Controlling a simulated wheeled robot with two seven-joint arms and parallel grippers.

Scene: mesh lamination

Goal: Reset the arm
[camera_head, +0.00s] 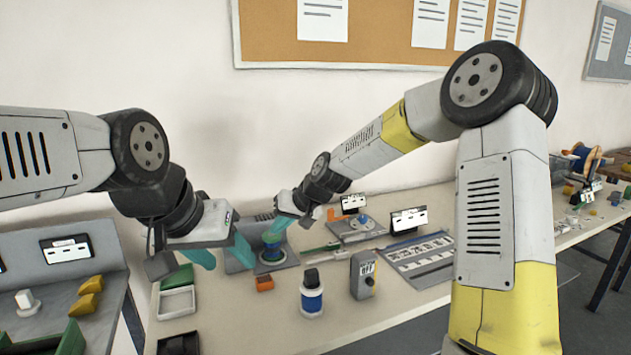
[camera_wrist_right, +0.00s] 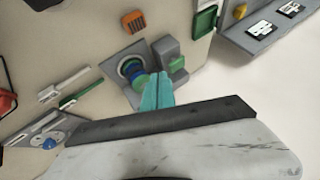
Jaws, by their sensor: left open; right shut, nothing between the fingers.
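My left gripper (camera_head: 224,256) hangs over the table's left part with its teal fingers spread apart and nothing between them. My right gripper (camera_head: 277,229) reaches in from the right, its teal fingers together just above a round blue and green fixture (camera_head: 271,254) on a grey base. In the right wrist view, the closed right fingers (camera_wrist_right: 157,92) are empty and lie in front of the fixture (camera_wrist_right: 131,69). Whether they touch it I cannot tell.
An orange block (camera_head: 264,283), a blue-banded bottle (camera_head: 311,295) and a grey meter (camera_head: 363,274) stand in front of the fixture. A white tray (camera_head: 178,302) is at left. A grey panel (camera_head: 425,256) lies at right. The wall is close behind.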

